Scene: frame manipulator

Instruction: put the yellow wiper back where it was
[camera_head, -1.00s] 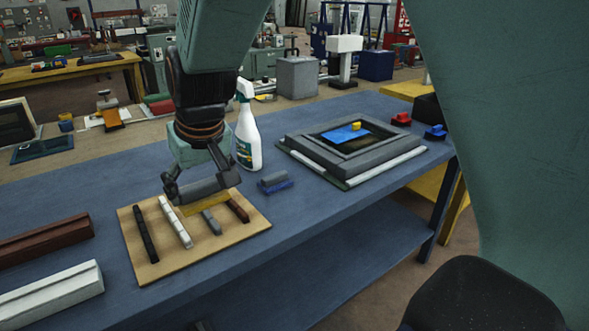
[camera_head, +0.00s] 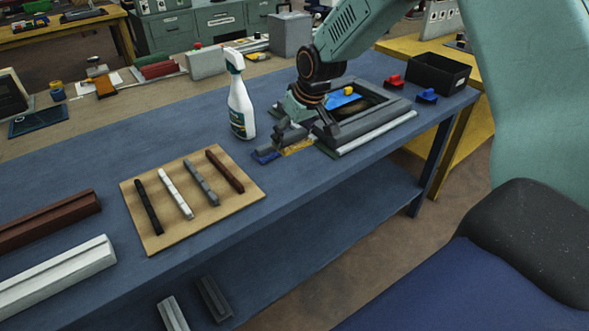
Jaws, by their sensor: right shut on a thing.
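My right gripper (camera_head: 286,136) is shut on the yellow wiper, low by the table's right part. The wiper's yellow edge (camera_head: 298,147) shows below the fingers; the fingers hide part of it. It is just right of the blue wiper (camera_head: 265,156) and close to the near left corner of the grey frame (camera_head: 372,136). I cannot tell whether the yellow wiper touches the table. My left gripper is not in view.
A spray bottle (camera_head: 240,108) stands behind and left of the gripper. A tan board (camera_head: 158,235) with several bars lies left. A blue piece and a yellow-handled wiper (camera_head: 348,91) are in the frame. Red (camera_head: 393,81) and blue (camera_head: 427,96) blocks lie right.

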